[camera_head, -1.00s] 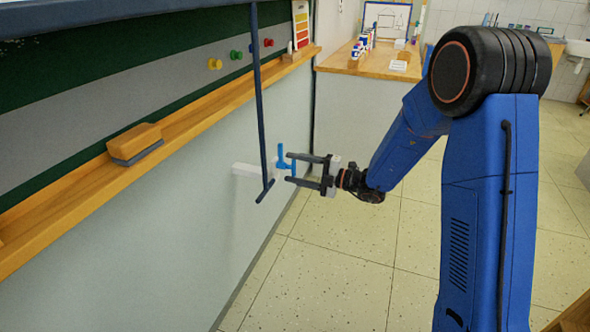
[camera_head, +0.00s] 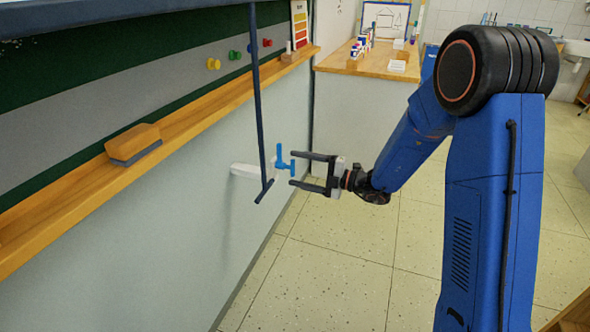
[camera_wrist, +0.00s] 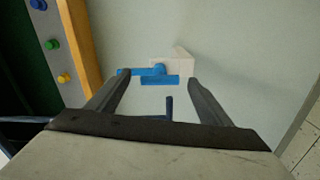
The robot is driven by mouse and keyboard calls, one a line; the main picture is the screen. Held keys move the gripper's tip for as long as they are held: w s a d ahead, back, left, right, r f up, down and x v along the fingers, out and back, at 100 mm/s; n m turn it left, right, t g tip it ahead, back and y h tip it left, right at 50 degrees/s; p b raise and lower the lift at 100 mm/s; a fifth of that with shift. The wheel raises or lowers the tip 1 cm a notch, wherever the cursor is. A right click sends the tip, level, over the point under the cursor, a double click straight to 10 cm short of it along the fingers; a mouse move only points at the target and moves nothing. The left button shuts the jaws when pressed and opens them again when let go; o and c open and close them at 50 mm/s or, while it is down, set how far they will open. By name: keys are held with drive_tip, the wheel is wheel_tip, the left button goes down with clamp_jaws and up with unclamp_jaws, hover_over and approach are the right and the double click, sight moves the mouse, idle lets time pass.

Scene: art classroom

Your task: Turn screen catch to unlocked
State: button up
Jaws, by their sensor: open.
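The screen catch is a small blue handle (camera_head: 280,160) on a white bracket (camera_head: 244,170) that stands out from the pale wall panel. In the head view its longer blue part stands upright, with a short stub toward my gripper. My gripper (camera_head: 295,170) is open and empty, its two dark fingertips just to the right of the blue handle, with a small gap.
A dark pull rod (camera_head: 259,110) with a crossbar hangs close left of the catch. A wooden ledge (camera_head: 190,118) with an eraser (camera_head: 134,144) runs along the board above. The tiled floor (camera_head: 330,270) below my arm is clear.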

drive_tip(key=v, duration=1.5)
drive_tip(key=shift+d, duration=0.3)
drive_tip(key=shift+s+r, duration=0.1)
